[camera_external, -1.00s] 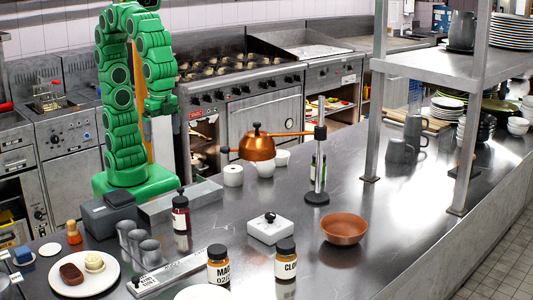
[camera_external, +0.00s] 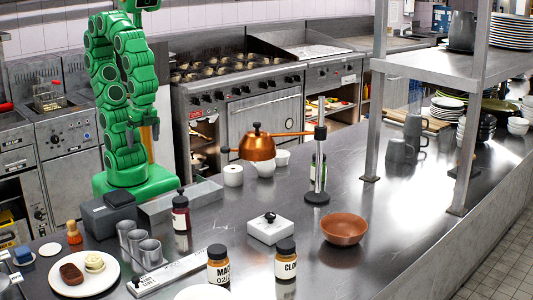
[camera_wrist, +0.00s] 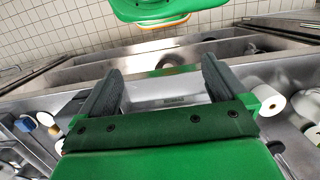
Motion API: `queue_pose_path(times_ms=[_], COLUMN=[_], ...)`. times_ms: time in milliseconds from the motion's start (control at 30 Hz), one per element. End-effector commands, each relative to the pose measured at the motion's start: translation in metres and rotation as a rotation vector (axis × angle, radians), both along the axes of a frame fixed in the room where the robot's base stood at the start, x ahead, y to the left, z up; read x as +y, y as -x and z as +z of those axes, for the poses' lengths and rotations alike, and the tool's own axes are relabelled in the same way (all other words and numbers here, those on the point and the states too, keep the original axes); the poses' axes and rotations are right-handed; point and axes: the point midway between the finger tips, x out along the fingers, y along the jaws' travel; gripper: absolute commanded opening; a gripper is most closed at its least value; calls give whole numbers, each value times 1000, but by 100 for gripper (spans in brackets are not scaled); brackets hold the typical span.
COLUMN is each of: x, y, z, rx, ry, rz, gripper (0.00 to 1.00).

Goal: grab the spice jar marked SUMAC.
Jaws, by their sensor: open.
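No label reading SUMAC can be made out. One label starts "MAG" or similar (camera_external: 218,266), the other reads "CLO" (camera_external: 285,262), both partly turned. A dark red bottle (camera_external: 181,214) stands nearer my arm, its label unreadable. My gripper (camera_external: 143,134) hangs above the counter's back edge, apart from all of these. In the wrist view my gripper (camera_wrist: 163,70) shows two spread fingers with nothing between them.
A white lidded box (camera_external: 270,229), copper bowl (camera_external: 344,229), metal cups (camera_external: 149,250) and dessert plate (camera_external: 84,284) occupy the counter. The shelf posts (camera_external: 467,130) stand at right. Counter between bowl and shelf is clear.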

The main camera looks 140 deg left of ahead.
Motion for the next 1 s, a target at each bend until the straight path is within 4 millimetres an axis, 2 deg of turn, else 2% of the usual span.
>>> queue_pose_path(times_ms=[333, 467, 567, 767, 1000], x=[0, 2, 4, 6, -2], y=[-1, -12, -32, -83, -143], z=[0, -2, -4, -10, -20], rx=[0, -9, -29, -70, -85], ry=[0, -3, -8, -33, -78], rz=[-8, -92, -235, -619, -1097], gripper=[91, 91, 91, 91, 91])
